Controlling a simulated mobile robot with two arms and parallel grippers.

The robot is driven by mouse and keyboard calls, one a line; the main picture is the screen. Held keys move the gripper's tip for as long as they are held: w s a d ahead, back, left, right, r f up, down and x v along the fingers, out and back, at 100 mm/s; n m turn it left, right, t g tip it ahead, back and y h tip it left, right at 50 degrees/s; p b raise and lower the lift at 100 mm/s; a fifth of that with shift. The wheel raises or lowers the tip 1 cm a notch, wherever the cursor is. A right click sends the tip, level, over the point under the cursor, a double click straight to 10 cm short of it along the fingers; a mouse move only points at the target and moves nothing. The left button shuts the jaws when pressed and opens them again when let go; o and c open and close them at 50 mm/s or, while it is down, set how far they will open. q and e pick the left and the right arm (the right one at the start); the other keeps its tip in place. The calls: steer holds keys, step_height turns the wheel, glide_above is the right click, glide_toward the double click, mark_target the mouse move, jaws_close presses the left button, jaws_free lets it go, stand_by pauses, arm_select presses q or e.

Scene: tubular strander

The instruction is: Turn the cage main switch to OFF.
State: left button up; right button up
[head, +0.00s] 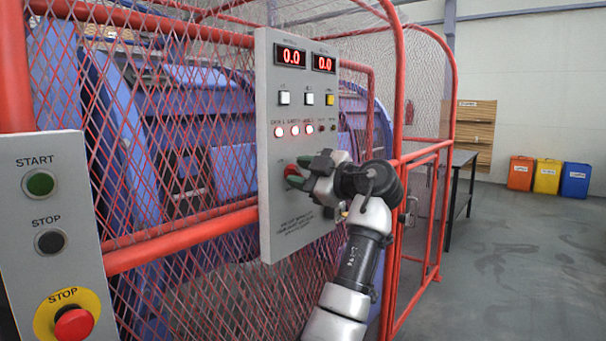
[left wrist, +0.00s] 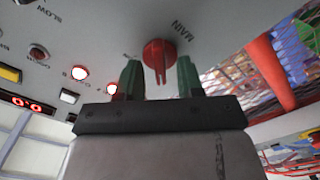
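The cage main switch is a red rotary knob (head: 291,170) on the grey control panel (head: 284,235). In the left wrist view the red knob (left wrist: 158,52) sits beside a label reading "MAIN", with its narrow grip bar pointing toward my gripper. My left gripper (head: 298,174) is at the panel. Its two green fingers (left wrist: 159,78) are apart, one on each side of the knob's grip bar, with visible gaps and nothing held. In the head view the gripper partly hides the knob and its surroundings. My right gripper is not in view.
The panel has two red displays (head: 290,56) reading 0.0, buttons and three lit red lamps (head: 294,131). A red mesh cage (head: 185,240) stands behind it. A start/stop box (head: 45,215) with a red emergency button is at left. Free floor (head: 510,260) lies at right.

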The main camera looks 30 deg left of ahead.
arm_select(q)
steer(key=d, duration=1.1)
steer(key=shift+s, duration=0.4)
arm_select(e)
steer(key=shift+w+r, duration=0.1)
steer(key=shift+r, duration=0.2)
arm_select(q)
steer(key=shift+a, duration=0.1)
